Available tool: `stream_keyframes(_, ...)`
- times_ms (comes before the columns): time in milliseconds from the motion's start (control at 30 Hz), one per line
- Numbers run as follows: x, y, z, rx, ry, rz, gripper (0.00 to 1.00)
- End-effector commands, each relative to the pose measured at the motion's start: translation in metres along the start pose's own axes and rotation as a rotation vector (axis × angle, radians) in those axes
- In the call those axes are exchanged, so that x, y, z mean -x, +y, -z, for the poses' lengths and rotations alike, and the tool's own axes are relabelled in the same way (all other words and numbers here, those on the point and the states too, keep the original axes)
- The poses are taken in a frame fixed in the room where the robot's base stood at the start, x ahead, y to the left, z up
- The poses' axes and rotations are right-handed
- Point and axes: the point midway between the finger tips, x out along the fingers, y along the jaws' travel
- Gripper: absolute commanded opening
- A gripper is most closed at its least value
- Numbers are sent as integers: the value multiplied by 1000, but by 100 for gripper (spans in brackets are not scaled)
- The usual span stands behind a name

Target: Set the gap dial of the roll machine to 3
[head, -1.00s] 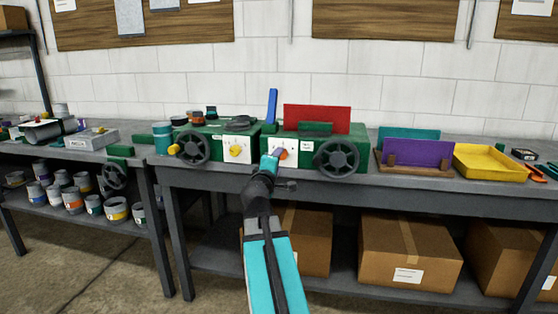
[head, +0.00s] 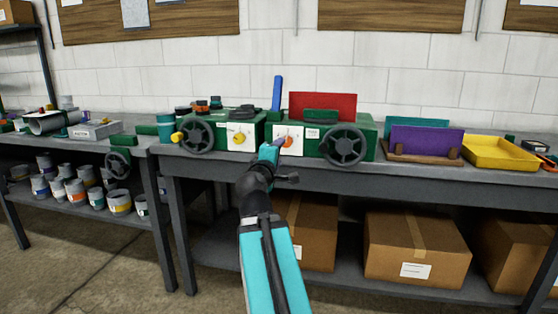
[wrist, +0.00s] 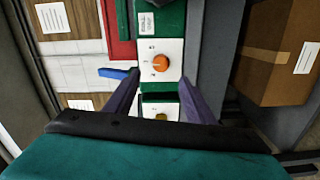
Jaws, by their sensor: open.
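Two green machines stand side by side on the bench. The right one (head: 368,132) has a white plate with an orange dial (head: 287,141) and a black handwheel (head: 343,146). The left one (head: 257,122) has a white plate with a yellow dial (head: 239,138) and its own handwheel (head: 196,135). I cannot tell which is the roll machine. My gripper (head: 279,146) is open and empty in front of the right machine's plate. The dial settings are too small to read.
A blue lever (head: 277,92) rises between the machines, and a red sheet (head: 322,103) stands on the right one. A purple panel (head: 427,141) and a yellow tray (head: 500,153) are further right. Cardboard boxes (head: 415,250) fill the shelf below.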

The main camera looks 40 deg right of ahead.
Motion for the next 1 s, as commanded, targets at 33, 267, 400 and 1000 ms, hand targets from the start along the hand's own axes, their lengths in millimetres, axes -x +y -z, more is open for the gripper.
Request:
stream_keyframes(33, 2, -3, 0, -2, 1, -1, 50)
stream_keyframes(267, 10, -3, 0, -2, 1, -1, 50)
stream_keyframes(400, 15, -2, 0, -1, 2, -1, 50)
stream_keyframes(1000, 20, 0, 0, 0, 2, 1, 50)
